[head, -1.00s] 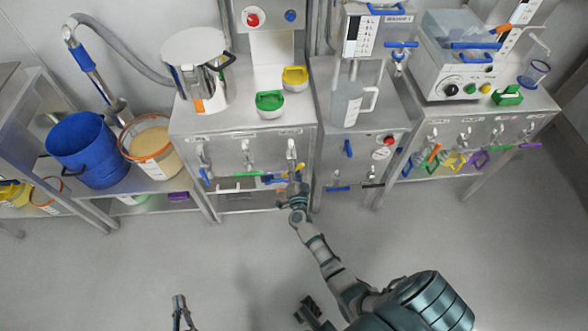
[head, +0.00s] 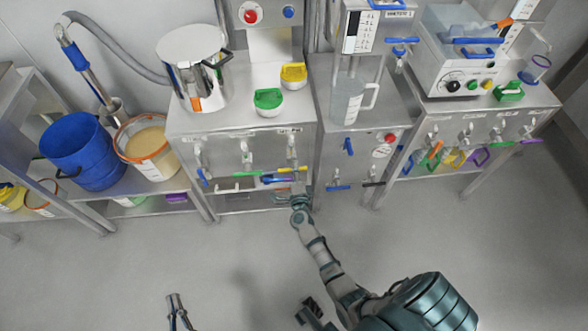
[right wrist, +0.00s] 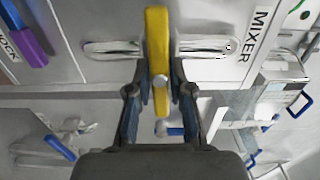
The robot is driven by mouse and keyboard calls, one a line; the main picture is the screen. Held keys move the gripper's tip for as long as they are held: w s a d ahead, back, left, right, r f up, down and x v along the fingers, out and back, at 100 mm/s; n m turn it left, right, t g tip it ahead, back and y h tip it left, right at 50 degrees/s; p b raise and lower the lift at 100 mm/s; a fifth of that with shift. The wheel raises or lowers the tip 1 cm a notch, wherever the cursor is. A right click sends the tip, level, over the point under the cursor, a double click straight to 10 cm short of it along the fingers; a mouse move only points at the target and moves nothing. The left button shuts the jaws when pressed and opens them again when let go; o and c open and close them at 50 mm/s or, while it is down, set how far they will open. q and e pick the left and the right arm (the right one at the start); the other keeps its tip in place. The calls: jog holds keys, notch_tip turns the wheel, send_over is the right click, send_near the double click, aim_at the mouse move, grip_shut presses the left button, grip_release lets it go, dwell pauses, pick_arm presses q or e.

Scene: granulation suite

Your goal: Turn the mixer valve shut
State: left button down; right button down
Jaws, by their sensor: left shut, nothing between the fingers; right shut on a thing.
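The mixer valve has a yellow lever (right wrist: 157,40), which stands between the fingers of my right gripper (right wrist: 158,88) in the right wrist view. The gripper is shut on it. The lever lies across its pale pipe (right wrist: 205,47), beside the "MIXER" label (right wrist: 259,36). In the head view the yellow lever (head: 291,169) shows sideways on the front of the middle cabinet, just above my right gripper (head: 298,187). My left gripper (head: 174,299) is shut and empty, low over the floor, far from the valve.
Green (head: 248,174) and blue (head: 282,180) handles sit close to the yellow lever. A blue bucket (head: 85,150) and a tub of powder (head: 147,150) stand on the left bench. More valves line the right cabinet (head: 480,130). The floor in front is clear.

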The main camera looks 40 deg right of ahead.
jog(key=shift+s+d+f, duration=0.1)
jog(key=shift+s+f, duration=0.05)
jog(key=shift+f, duration=0.15)
jog(key=c, duration=1.2)
grip_release()
jog(key=shift+o, duration=0.8)
jog(key=shift+r, duration=0.1)
jog(key=v, duration=1.1)
jog(key=shift+s+a, duration=0.25)
jog(key=shift+s, duration=0.1)
